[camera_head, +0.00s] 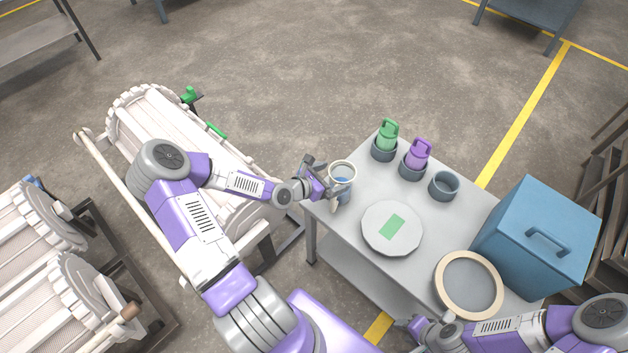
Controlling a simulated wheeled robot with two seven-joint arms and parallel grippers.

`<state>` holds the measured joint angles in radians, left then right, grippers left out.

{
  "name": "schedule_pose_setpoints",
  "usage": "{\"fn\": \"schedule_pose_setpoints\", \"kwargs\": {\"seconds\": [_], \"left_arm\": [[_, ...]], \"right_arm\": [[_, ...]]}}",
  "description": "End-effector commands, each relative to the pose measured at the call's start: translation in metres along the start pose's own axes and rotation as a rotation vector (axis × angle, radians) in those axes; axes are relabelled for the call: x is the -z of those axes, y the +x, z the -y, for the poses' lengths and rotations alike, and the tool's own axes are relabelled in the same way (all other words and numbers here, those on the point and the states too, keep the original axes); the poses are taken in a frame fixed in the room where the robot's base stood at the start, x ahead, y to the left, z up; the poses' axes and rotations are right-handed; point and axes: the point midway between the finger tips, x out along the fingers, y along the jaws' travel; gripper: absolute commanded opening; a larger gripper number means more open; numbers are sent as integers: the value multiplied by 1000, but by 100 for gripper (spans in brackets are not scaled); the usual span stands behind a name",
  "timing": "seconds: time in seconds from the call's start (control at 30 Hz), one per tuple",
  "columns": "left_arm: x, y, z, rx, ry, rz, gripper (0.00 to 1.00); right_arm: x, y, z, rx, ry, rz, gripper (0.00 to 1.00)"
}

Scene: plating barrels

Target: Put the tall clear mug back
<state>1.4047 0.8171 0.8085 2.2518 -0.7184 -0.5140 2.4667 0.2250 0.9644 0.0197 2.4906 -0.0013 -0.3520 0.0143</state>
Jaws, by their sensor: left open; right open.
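The tall clear mug (343,171) has a pale rim and something bluish inside. It stands at the left corner of the grey table (366,262). My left gripper (328,187) is open at the mug's left side, with its fingers close against it; I cannot tell whether they touch. The lower part of the mug is partly hidden by the fingers. An empty dark round holder (444,186) sits toward the back right of the table. My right gripper (425,326) is open and empty near the table's front edge, low in the view.
A white round plate with a green patch (374,240), a round tan-rimmed sieve (497,302) and a blue lidded box (530,225) take up the table.

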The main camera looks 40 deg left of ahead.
Motion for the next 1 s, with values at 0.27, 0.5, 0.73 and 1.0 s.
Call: {"fn": "schedule_pose_setpoints", "kwargs": {"seconds": [0.27, 0.5, 0.73, 1.0], "left_arm": [[-3, -50, -1, -3, -3, -1, 100], [-3, -85, 0, -3, -3, 1, 100], [-2, -101, 0, 0, -1, 1, 100], [-1, -104, 1, 1, 1, 1, 100]], "right_arm": [[-1, -24, 9, 0, 0, 0, 42], [-2, -39, 15, 0, 0, 0, 42], [-2, -45, 17, 0, 0, 0, 42], [-2, -46, 17, 0, 0, 0, 42]]}}
